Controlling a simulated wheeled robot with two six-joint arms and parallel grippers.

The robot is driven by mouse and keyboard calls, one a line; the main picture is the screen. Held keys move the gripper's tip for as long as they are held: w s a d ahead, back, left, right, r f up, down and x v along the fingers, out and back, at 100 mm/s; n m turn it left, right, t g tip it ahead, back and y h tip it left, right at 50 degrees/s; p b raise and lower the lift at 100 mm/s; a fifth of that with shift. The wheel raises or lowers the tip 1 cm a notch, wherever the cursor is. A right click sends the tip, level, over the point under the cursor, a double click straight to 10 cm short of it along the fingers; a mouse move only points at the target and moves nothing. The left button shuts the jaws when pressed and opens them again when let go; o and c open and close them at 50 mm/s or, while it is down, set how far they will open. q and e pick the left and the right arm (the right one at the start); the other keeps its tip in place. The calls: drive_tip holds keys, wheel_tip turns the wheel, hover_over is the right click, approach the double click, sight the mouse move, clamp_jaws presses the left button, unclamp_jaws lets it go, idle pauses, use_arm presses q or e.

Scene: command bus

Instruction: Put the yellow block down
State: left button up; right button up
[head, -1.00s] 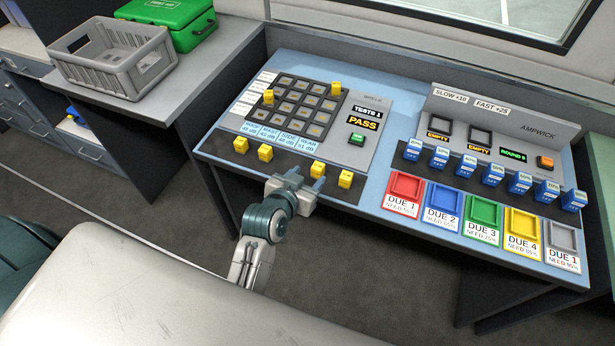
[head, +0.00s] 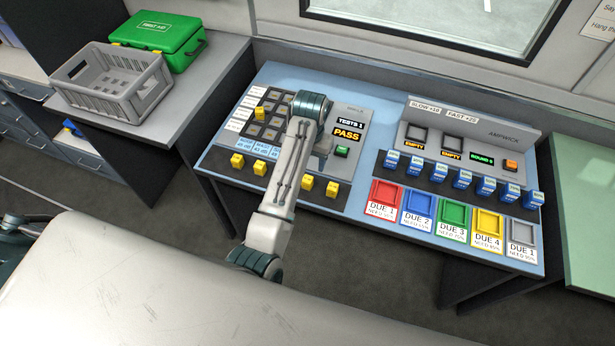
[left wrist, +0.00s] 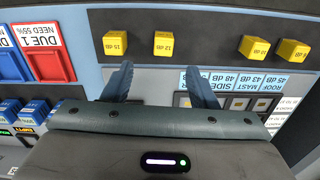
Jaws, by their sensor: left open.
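In the head view, yellow blocks stand on the dark front strip of the left panel: two on the left (head: 237,160), two on the right (head: 320,186). Another yellow block (head: 259,113) sits at the upper left of the dark pad grid (head: 270,132). My left gripper (head: 321,147) is over the right part of the panel, its fingers mostly hidden behind my arm. In the left wrist view my left gripper (left wrist: 160,84) is open, with no block between its fingers. Several yellow blocks (left wrist: 163,43) stand beyond the fingertips, apart from them. My right gripper is not in view.
A PASS display (head: 347,133) and green button (head: 342,152) are right of my arm. Blue blocks (head: 438,173) line the right panel above coloured trays (head: 420,203). A grey crate (head: 112,85) and green case (head: 157,40) stand on the left counter.

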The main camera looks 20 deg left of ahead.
sight(308, 179)
use_arm(q)
wheel_tip(308, 179, down, 5)
drive_tip(key=shift+f+p, duration=0.1)
drive_tip(key=shift+p, duration=0.55)
drive_tip(key=shift+a+f, duration=0.1)
drive_tip(key=shift+f, duration=0.15)
drive_tip(key=f+p, duration=0.2)
drive_tip(key=f, duration=0.2)
drive_tip(key=shift+a, duration=0.2)
drive_tip(key=shift+f, duration=0.4)
drive_tip(key=shift+c, duration=0.2)
drive_tip(key=c, duration=1.1)
clamp_jaws()
drive_tip(key=shift+w+r, duration=0.1)
drive_tip(key=shift+w, duration=0.05)
